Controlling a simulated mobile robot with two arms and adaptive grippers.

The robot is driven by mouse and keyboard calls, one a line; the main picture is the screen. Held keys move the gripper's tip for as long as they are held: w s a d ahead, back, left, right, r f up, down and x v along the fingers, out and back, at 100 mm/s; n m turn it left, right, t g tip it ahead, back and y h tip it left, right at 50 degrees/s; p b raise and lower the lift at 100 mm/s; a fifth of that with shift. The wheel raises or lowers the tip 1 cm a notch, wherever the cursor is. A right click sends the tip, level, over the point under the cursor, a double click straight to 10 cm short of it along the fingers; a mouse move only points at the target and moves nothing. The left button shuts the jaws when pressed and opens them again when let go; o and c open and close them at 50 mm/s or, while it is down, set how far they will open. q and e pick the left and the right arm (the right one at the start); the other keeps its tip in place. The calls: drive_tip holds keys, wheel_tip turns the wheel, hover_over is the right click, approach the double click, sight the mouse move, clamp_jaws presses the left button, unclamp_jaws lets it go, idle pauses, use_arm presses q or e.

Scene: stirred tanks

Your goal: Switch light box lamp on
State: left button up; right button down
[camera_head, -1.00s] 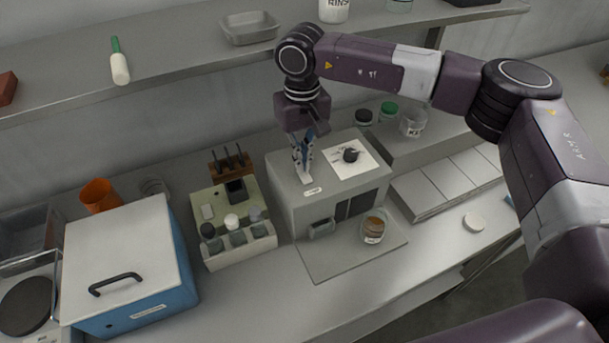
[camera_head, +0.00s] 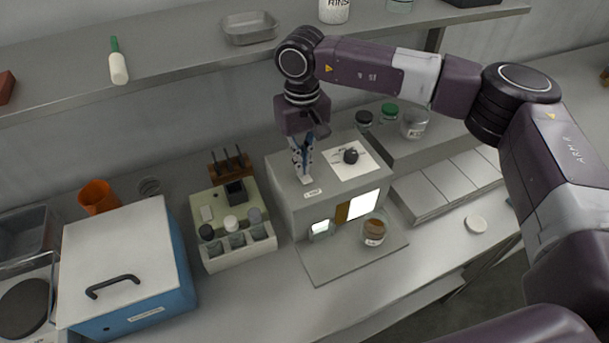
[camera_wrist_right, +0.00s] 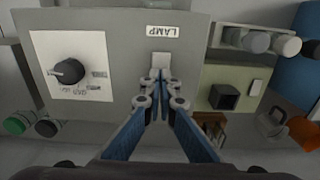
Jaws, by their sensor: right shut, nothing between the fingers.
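The light box (camera_head: 296,203) is a grey box on the bench, with a black knob (camera_head: 351,156) on a white plate on its top. Its front windows (camera_head: 363,205) glow bright white, with a brown strip between them. A small pale switch (camera_wrist_right: 160,61) sits beside the LAMP label (camera_wrist_right: 163,31) in the right wrist view. My right gripper (camera_head: 304,176) points down at the box top, shut and empty, with its fingertips (camera_wrist_right: 161,84) at the switch; I cannot tell whether they touch it. My left gripper is not in view.
A jar with brown contents (camera_head: 374,230) stands in front of the box. A rack with small bottles (camera_head: 238,262) is close on the left, beside a blue box with a grey lid (camera_head: 128,250). A stepped grey block (camera_head: 445,185) stands to the right. A shelf (camera_head: 180,60) runs behind.

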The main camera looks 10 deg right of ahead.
drive_tip(key=shift+r+p, duration=1.2)
drive_tip(key=shift+r, duration=2.05)
drive_tip(key=shift+s+f, duration=0.1)
